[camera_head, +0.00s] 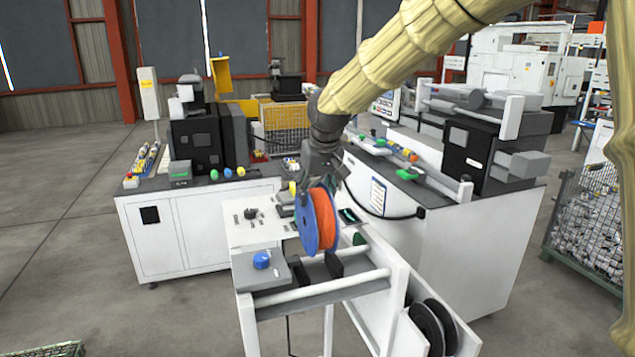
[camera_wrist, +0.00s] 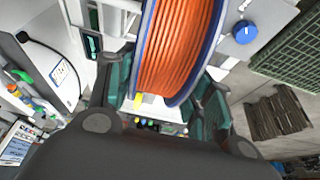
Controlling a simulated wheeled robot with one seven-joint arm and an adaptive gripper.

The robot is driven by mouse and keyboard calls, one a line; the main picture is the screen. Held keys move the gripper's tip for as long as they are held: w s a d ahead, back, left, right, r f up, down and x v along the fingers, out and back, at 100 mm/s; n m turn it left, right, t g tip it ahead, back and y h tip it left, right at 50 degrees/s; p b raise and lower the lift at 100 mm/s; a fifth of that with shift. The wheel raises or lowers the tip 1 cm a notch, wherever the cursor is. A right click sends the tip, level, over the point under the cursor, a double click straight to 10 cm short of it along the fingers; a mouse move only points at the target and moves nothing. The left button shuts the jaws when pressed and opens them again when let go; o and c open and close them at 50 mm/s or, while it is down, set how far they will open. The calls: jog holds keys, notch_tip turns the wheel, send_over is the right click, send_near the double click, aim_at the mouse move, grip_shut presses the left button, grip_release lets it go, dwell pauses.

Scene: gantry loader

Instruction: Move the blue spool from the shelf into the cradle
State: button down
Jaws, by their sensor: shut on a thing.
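The blue spool (camera_head: 311,222), with blue flanges and orange winding, hangs upright below my gripper (camera_head: 320,182) in the head view. In the wrist view the spool's orange winding (camera_wrist: 180,45) fills the space between the teal fingers of my gripper (camera_wrist: 163,88), which is shut on it. The likely cradle (camera_head: 340,288), a white frame with rails and dark blocks, is just below the spool. I cannot tell whether the spool's lower edge touches it. The shelf with black spools (camera_head: 434,325) is at the lower right of the white stand.
A blue knob (camera_head: 262,260) stands on the grey plate left of the rails; it also shows in the wrist view (camera_wrist: 245,32). A white machine cabinet (camera_head: 440,240) stands close on the right. A wire mesh bin (camera_head: 590,230) is farther right. Open floor lies to the left.

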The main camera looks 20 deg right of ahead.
jog(key=shift+s+f, duration=0.15)
jog(key=shift+s+d+f, duration=0.1)
jog(key=shift+s+f, duration=0.1)
jog(key=shift+s, duration=0.4)
jog(key=shift+s+f, duration=0.15)
jog(key=shift+s, duration=0.4)
jog(key=x, duration=0.3)
jog(key=shift+w+f+b, duration=0.1)
jog(key=shift+w+b, duration=0.2)
jog(key=shift+w, duration=0.05)
jog(key=shift+s+f+b, duration=0.45)
jog(key=shift+s+f, duration=0.05)
jog(key=shift+f, duration=0.05)
jog(key=shift+b+x, duration=0.3)
jog(key=shift+x, duration=0.65)
jog(key=shift+s, duration=0.3)
jog(key=c, duration=1.1)
grip_release()
jog(key=shift+w+f, duration=0.1)
jog(key=shift+w, duration=0.05)
jog(key=o, duration=0.6)
jog(key=shift+c, duration=0.2)
